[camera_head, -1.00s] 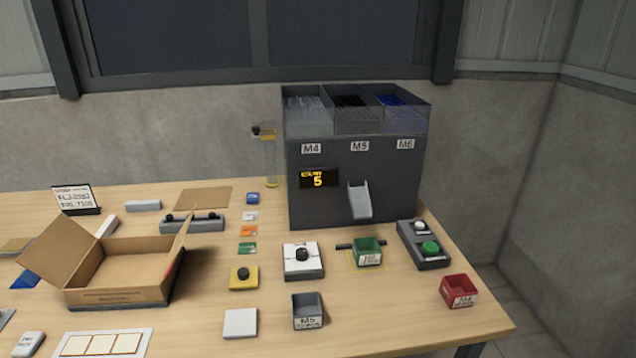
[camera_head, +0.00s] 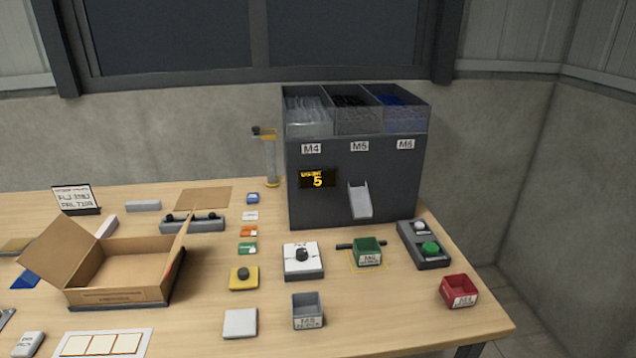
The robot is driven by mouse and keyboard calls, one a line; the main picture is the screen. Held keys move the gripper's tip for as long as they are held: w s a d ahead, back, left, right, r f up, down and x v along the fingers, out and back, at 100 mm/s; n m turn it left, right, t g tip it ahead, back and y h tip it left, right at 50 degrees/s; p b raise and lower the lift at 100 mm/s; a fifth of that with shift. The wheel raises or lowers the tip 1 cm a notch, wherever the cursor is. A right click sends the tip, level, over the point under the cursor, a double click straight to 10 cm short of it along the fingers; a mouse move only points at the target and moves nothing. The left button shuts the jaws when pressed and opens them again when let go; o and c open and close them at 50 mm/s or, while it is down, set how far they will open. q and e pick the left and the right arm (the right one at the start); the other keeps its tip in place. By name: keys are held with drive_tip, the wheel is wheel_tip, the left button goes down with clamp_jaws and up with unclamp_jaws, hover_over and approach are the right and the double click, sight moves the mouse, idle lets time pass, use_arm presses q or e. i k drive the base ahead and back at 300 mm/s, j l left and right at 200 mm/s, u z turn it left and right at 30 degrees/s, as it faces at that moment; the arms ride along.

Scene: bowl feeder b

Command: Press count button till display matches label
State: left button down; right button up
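The display (camera_head: 317,179) on the front of the dark grey feeder (camera_head: 300,205) shows a yellow 5; the small word above it is too blurred to read. A control box (camera_head: 424,246) at the feeder's right carries a green button (camera_head: 430,248) and a white button (camera_head: 419,227). A green bin (camera_head: 367,252) with a label (camera_head: 369,259), too small to read surely, stands below the chute (camera_head: 360,200). A label card (camera_head: 75,198) stands at the back left with two lines of blurred text. Neither of my grippers is in view.
A white box with a black knob (camera_head: 303,261), a grey bin (camera_head: 308,311) and a red bin (camera_head: 459,291) stand on the table. A yellow box with a black button (camera_head: 244,277) and an open carton (camera_head: 120,275) are further left.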

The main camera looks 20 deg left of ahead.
sight(431, 248)
drive_tip(key=i+l+u, duration=0.45)
drive_tip(key=l, duration=0.3)
drive_tip(key=i+l+u, duration=0.25)
drive_tip(key=l, duration=0.2)
